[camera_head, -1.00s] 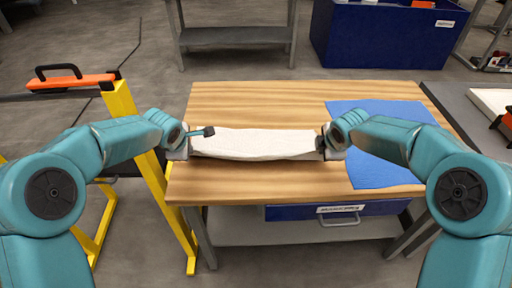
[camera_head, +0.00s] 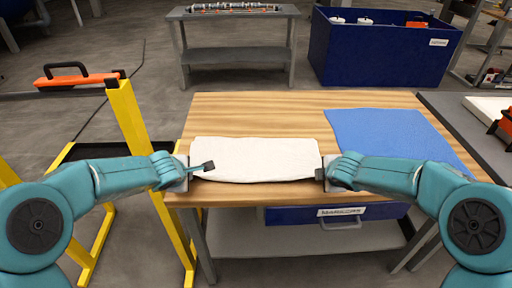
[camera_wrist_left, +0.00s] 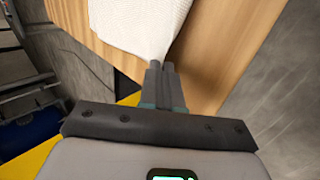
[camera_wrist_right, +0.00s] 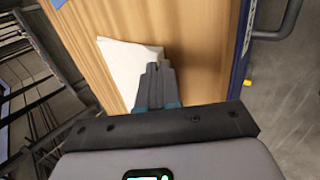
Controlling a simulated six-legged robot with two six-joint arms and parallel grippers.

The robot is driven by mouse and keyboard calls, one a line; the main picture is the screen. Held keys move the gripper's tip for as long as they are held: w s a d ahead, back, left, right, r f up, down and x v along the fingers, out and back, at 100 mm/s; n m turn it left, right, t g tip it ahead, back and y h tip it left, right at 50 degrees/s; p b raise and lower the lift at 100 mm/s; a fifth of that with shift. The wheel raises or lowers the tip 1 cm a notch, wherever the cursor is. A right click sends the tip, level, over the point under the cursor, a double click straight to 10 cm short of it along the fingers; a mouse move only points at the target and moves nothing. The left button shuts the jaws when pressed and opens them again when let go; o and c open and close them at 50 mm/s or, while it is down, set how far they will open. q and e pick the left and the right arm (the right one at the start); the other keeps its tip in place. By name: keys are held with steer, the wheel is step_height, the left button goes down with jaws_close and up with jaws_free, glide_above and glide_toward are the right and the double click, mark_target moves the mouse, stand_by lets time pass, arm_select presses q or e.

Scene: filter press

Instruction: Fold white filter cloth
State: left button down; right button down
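The white filter cloth (camera_head: 255,158) lies as a wide, doubled-looking strip on the wooden table, close to its front edge. My left gripper (camera_head: 208,166) is at its near left corner, dark fingertips over the cloth. In the left wrist view the fingers (camera_wrist_left: 160,66) are together and the cloth (camera_wrist_left: 140,25) narrows into them. My right gripper (camera_head: 320,173) is at the near right corner. In the right wrist view its fingers (camera_wrist_right: 158,70) are together at the cloth's pointed corner (camera_wrist_right: 125,65). The fingers hide the exact pinch on both sides.
A blue cloth (camera_head: 390,135) lies on the right of the wooden table (camera_head: 260,105). A blue drawer (camera_head: 330,216) sits under the front edge. The table's back strip is clear.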

arm_select(q)
steer(key=shift+w, duration=0.1)
arm_select(e)
steer(key=shift+w, duration=0.1)
arm_select(q)
steer(key=c, duration=1)
jaws_free()
arm_select(e)
steer(key=c, duration=1)
jaws_free()
arm_select(q)
steer(key=shift+r, duration=0.1)
arm_select(e)
steer(key=shift+r, duration=0.1)
arm_select(q)
steer(key=r, duration=0.1)
steer(key=s+r, duration=0.1)
steer(key=r, duration=0.1)
steer(key=shift+s+r, duration=0.2)
steer(key=shift+s, duration=0.1)
arm_select(e)
steer(key=r, duration=0.1)
steer(key=s+r, duration=0.1)
steer(key=r, duration=0.1)
steer(key=shift+s+r, duration=0.25)
steer(key=shift+s, duration=0.05)
arm_select(q)
steer(key=v, duration=0.7)
arm_select(e)
steer(key=v, duration=0.7)
